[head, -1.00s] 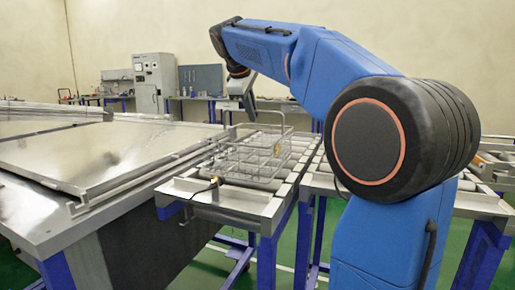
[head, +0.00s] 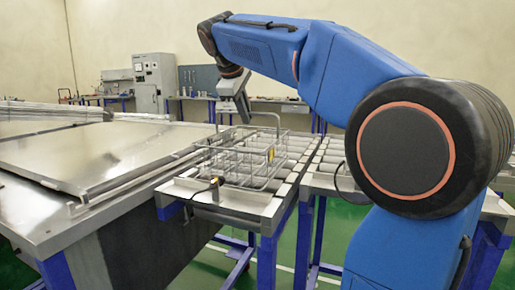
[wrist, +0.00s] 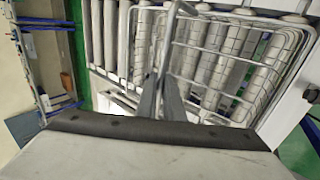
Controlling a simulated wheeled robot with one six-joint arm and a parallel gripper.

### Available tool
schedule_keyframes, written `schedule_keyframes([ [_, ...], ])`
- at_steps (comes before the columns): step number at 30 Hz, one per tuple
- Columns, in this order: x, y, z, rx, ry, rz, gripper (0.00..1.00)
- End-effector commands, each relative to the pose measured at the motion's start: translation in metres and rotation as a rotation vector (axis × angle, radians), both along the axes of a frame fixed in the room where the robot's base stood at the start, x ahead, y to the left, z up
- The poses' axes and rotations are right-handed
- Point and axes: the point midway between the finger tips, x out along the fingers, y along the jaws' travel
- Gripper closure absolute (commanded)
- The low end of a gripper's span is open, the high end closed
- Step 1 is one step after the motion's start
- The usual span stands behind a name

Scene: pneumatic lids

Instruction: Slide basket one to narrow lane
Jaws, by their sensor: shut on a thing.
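A wire basket (head: 262,180) with an upright handle and a small yellow tag stands on a roller lane (head: 292,173). My gripper (head: 243,112) reaches down from the upper left and is shut on the basket's handle. In the wrist view, the gripper fingers (wrist: 162,98) are close together at the handle bar, and the basket's mesh (wrist: 235,55) lies to their right over the rollers. A second roller lane (head: 333,150) runs to the right, partly hidden by my arm. I cannot tell which lane is the narrow one.
A large steel table with a flat lid (head: 110,150) borders the lane on the left. A small sensor with a cable (head: 214,188) sits at the lane's near end. A grey cabinet (head: 153,80) and workbenches stand far behind.

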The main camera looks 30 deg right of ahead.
Motion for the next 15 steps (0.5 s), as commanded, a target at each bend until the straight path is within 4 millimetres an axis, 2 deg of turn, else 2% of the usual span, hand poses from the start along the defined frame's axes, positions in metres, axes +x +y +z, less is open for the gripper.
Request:
schedule_keyframes([
  [15,-0.016,0.020,0.001,-0.001,-0.001,0.001,1.00],
])
